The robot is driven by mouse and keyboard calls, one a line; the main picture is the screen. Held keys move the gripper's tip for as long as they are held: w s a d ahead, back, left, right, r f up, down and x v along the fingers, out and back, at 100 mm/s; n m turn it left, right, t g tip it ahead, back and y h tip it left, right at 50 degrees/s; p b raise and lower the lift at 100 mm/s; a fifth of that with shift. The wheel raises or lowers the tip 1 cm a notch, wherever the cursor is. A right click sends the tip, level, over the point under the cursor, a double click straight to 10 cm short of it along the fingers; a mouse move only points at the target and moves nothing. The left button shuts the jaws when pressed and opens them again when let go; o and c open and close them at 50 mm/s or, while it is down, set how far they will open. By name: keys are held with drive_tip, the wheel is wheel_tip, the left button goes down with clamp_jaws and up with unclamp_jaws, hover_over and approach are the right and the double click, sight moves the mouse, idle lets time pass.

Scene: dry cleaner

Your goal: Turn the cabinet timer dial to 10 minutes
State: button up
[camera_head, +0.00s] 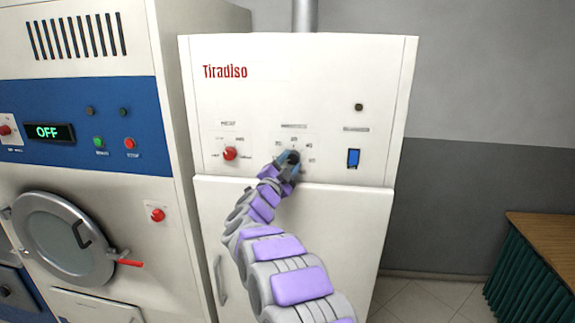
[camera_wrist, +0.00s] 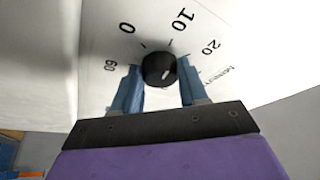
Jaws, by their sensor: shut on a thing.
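The cabinet (camera_head: 300,100) is white with "Tiradiso" on its front. Its black round timer dial (camera_head: 293,157) is on the front panel, and it also shows in the wrist view (camera_wrist: 155,64). Around it are printed 60, 0, 10 and 20 in the wrist view. A short white mark sits on the right part of the dial's face; I cannot tell exactly which number it points at. My gripper (camera_wrist: 158,72) has its two blue fingers on either side of the dial, shut on it. In the head view my gripper (camera_head: 285,163) partly covers the dial and its scale.
A red knob (camera_head: 230,154) is left of the dial, and a blue switch (camera_head: 353,158) is right of it. The cabinet's door (camera_head: 330,230) is below. A machine with a round door (camera_head: 65,238) and an OFF display stands left. A green-curtained table (camera_head: 535,260) is at right.

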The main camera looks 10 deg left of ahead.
drive_tip(key=shift+r, duration=0.1)
drive_tip(key=o, duration=1.1)
drive_tip(key=shift+c, duration=0.2)
drive_tip(key=shift+s, duration=0.1)
drive_tip(key=b+v, duration=0.1)
drive_tip(key=v, duration=1.6)
drive_tip(key=shift+f+b, duration=0.3)
drive_tip(key=shift+a, duration=0.1)
